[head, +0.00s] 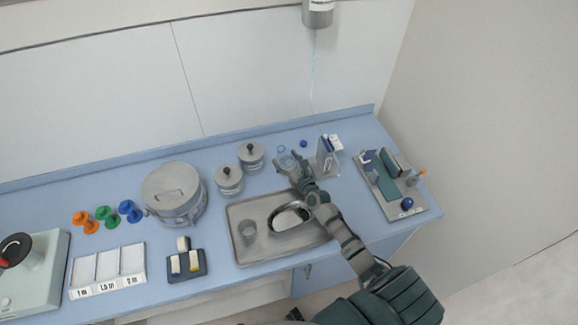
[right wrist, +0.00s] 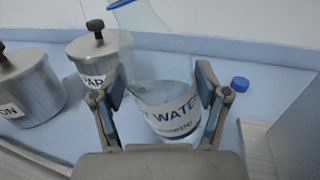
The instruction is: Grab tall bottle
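A tall clear bottle (right wrist: 160,62) with a blue top and a white label reading "WATER" stands on the blue counter. In the head view it is a faint see-through shape (head: 288,162) at my right gripper. My right gripper (head: 292,160) is open, with one finger on each side of the bottle. In the right wrist view the fingers (right wrist: 160,105) flank the label, and a gap shows on at least the right side. My left gripper is out of view.
Two steel lidded jars (head: 240,168) stand left of the bottle. A small blue cap (head: 304,144) lies to its right, near a grey upright holder (head: 327,158). A metal tray (head: 240,255) with a bowl and cup lies in front. A rack (head: 408,213) stands at right.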

